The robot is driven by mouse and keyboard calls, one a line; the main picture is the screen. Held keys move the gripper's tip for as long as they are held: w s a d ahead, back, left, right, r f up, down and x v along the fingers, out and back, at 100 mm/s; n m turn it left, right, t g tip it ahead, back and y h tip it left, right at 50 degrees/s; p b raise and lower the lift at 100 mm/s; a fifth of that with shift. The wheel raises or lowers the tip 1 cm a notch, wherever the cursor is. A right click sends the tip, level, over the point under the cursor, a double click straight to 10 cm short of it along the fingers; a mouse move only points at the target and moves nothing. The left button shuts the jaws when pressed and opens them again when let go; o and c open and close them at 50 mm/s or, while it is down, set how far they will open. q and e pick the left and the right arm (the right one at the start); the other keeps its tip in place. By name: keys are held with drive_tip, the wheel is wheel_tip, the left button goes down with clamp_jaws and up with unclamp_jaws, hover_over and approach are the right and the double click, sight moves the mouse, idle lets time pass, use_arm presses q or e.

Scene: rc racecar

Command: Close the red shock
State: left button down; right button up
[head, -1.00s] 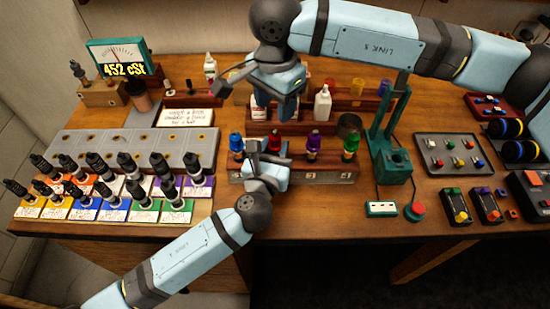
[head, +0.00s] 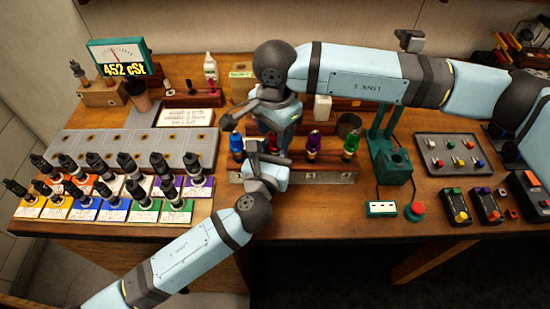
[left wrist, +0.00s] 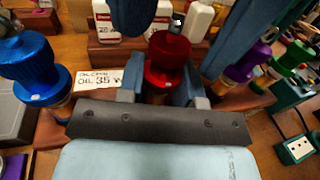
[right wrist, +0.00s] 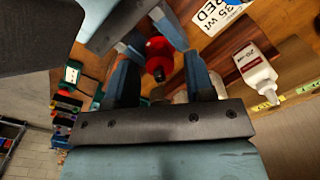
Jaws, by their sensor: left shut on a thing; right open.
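The red shock stands in the wooden shock stand (head: 320,178) between the blue shock (head: 237,143) and the purple shock (head: 315,142). In the left wrist view its red top (left wrist: 168,62) is clear. My left gripper (head: 265,160) is shut around the red shock's body from the front, low down. My right gripper (head: 283,128) is open above it and hides most of it in the head view. In the right wrist view the red shock (right wrist: 159,55) lies between the open fingers, which appear apart from it. Whether a cap sits on the shock I cannot tell.
The green shock (head: 351,143) is at the stand's right end. A white bottle (right wrist: 255,70) and an oil card (left wrist: 103,78) are close behind. A green press (head: 392,165) stands right. Several black shocks on colored cards fill the left. The front table edge is clear.

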drive_tip(key=shift+f, duration=0.2)
clamp_jaws()
drive_tip(key=m, duration=0.6)
drive_tip(key=shift+m, duration=0.4)
drive_tip(key=m, duration=0.5)
drive_tip(key=shift+o, duration=0.8)
unclamp_jaws()
drive_tip(key=shift+r, duration=0.1)
wheel_tip(320, 180, up, 12)
